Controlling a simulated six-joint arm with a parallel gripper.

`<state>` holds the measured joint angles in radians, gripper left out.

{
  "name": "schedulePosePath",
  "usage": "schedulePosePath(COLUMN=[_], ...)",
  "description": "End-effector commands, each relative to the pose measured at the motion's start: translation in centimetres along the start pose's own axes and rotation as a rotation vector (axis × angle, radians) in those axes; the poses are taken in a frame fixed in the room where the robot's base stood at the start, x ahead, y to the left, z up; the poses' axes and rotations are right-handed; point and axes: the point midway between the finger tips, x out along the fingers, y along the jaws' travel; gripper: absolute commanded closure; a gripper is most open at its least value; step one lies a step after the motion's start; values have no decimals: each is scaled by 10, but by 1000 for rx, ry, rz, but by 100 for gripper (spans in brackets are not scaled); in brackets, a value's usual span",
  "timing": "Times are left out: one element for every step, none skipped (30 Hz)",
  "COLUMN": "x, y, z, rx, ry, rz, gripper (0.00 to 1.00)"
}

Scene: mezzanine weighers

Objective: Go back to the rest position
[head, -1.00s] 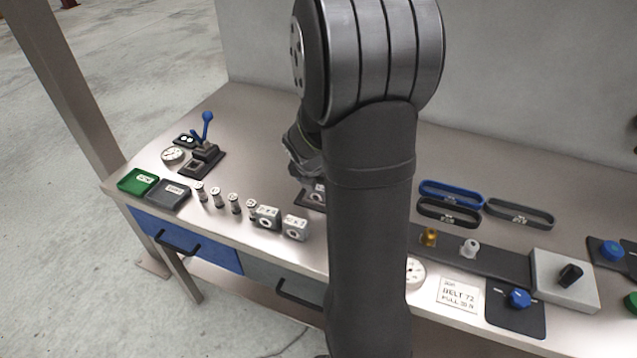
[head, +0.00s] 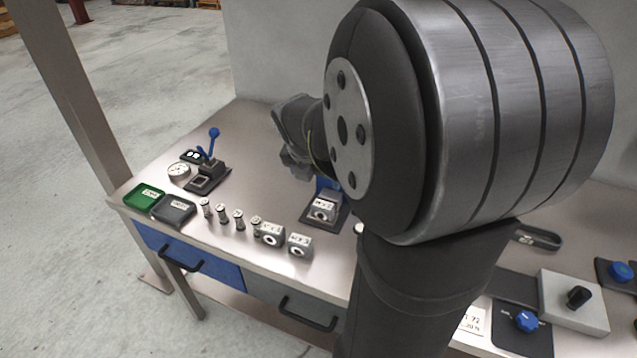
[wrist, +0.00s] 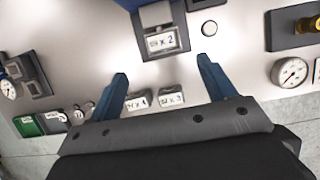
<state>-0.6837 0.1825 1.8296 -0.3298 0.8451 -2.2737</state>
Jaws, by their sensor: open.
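My gripper (wrist: 163,70) is open in the wrist view. Its two blue fingers are apart with nothing between them, above the bench. In the head view the wrist end of my arm shows above the back of the bench, and the fingertips are hard to make out there. A grey block marked "x 2" (head: 323,207) sits in a dark holder on the bench. In the wrist view this block (wrist: 161,43) is beyond the fingertips and apart from them. My large arm joint hides much of the right side of the head view.
Two grey blocks (head: 270,235) (head: 299,245) and several small cylinders (head: 222,214) stand near the front edge. A green tray (head: 144,197), grey tray (head: 174,211) and blue-handled lever (head: 213,141) are at left. A white box (head: 558,300) with a black knob is at right.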

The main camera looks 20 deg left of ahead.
Motion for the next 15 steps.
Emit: schedulePosePath(x=[-2, -3, -3, -3, -3, -3, -3, -3, -3, -3, -3, -2, -1, 1, 4], y=[0, 0, 0, 0, 0, 0, 0, 0, 0, 0, 0, 0, 0, 0, 0], z=[0, 0, 0, 0, 0, 0, 0, 0, 0, 0, 0, 0, 0, 0, 0], rx=[0, 0, 0, 0, 0, 0, 0, 0, 0, 0, 0, 0, 0, 0, 0], ry=[0, 0, 0, 0, 0, 0, 0, 0, 0, 0, 0, 1, 1, 1, 2], rz=[0, 0, 0, 0, 0, 0, 0, 0, 0, 0, -1, -1, -1, -1, -2], gripper=[24, 24, 24, 24, 24, 24, 24, 24, 24, 24, 24, 24, 24, 24, 24])
